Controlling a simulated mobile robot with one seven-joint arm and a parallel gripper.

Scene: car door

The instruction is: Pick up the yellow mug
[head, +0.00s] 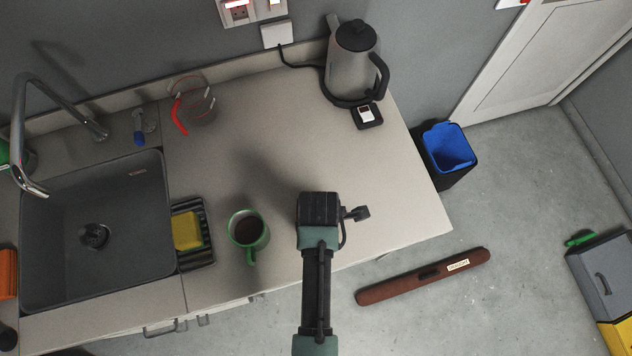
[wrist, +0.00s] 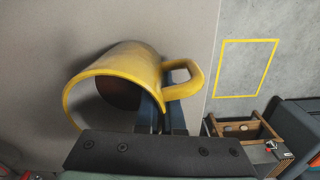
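In the wrist view a yellow mug (wrist: 120,72) is close in front of my gripper (wrist: 162,108), its mouth toward the lower left and its handle to the right. The two dark blue fingers overlap the mug's wall on the handle side. Whether they press on it I cannot tell. In the head view a mug (head: 262,239) with a dark inside stands on the counter and looks green, its handle toward the front edge. I cannot tell if it is the same mug. My arm end (head: 318,210) is to its right; the fingers are hidden there.
A sink (head: 60,255) is on the left, with a yellow sponge (head: 186,230) in a dark rack beside it. A kettle (head: 352,65) and a clear jug (head: 200,108) stand at the back. The counter (head: 250,150) between is clear. A blue-lined bin (head: 447,147) stands on the floor.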

